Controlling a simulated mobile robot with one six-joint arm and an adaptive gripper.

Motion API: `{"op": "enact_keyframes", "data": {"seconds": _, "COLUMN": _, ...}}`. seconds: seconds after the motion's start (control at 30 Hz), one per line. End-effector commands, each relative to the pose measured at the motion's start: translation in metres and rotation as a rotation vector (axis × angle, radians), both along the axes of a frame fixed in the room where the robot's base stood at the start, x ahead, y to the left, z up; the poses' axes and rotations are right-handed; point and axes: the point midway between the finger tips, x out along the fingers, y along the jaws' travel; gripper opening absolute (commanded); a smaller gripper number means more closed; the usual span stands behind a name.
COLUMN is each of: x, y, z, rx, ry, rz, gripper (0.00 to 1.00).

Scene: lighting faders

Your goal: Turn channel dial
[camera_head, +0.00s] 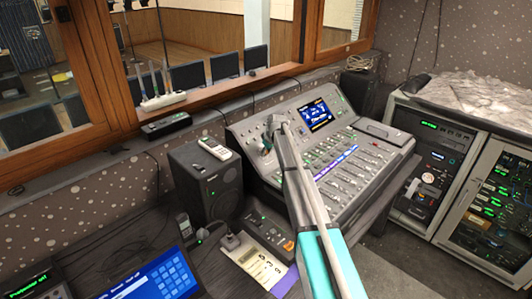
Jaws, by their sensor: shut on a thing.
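The mixing console (370,150) stands on the desk, with a lit screen (316,114) and rows of faders and small controls. My gripper (267,143) is at the upper left part of the console panel, left of the screen. It is shut on a small control there, which I take to be the channel dial. The dial itself is hidden by the fingers and too small to make out, so its angle cannot be told. My arm crosses the left part of the console and hides some of its faders.
A black speaker (208,185) with a handset (214,148) on top stands left of the console. A small desk unit with a microphone (232,241) is in front. Equipment racks (436,165) stand at the right. A wooden window frame runs behind.

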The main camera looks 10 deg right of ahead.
Motion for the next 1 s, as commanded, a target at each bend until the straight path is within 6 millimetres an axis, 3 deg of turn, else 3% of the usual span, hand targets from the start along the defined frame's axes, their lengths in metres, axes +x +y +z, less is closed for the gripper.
{"op": "enact_keyframes", "data": {"seconds": 1.0, "x": 0.0003, "y": -0.0004, "z": -0.0004, "rx": 0.296, "ry": 0.218, "rz": -0.415, "gripper": 0.0}}
